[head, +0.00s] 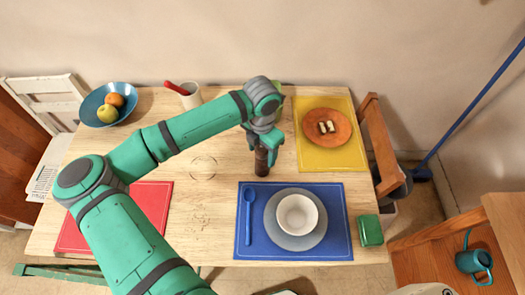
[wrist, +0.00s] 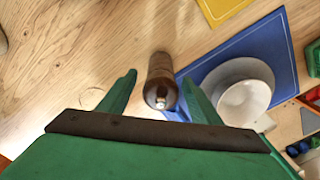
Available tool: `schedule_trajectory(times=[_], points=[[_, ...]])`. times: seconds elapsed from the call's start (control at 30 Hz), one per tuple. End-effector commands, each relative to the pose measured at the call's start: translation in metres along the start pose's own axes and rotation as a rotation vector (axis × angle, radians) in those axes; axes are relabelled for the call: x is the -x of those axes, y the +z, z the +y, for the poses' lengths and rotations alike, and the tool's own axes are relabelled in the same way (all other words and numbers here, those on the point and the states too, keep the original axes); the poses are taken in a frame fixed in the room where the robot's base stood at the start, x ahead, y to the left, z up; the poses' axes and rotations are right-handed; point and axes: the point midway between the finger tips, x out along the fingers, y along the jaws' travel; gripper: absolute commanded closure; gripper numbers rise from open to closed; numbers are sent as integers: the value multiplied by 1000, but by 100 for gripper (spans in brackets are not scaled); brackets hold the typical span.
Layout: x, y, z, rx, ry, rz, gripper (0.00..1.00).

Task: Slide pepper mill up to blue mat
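The dark brown pepper mill (head: 262,163) stands on the wooden table, just beyond the far edge of the blue mat (head: 335,247), with a narrow strip of wood between. My gripper (head: 267,146) is low over the mill and partly hides its upper part. In the wrist view, the green fingers of my gripper (wrist: 159,77) are apart, one on each side of the mill (wrist: 161,72). A gap shows on the left finger's side; the right finger is close to the mill, and contact cannot be told. The blue mat (wrist: 205,73) lies right of the mill there.
The blue mat bears a blue spoon (head: 249,200) and a white bowl (head: 297,214) on a grey plate. A yellow mat (head: 345,155) with a brown plate (head: 315,139) lies behind right. A green box (head: 370,230) stands right of the blue mat. Bare wood lies left of the mill.

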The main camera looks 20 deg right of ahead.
Motion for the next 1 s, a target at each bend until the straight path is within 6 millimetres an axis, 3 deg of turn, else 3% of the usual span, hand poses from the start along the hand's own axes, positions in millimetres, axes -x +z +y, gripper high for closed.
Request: schedule_trajectory(times=[0.27, 0.73, 1.0], points=[[5, 2, -1, -4, 2, 0, 42], [83, 0, 0, -2, 3, -1, 42], [107, 0, 0, 0, 1, 0, 42]])
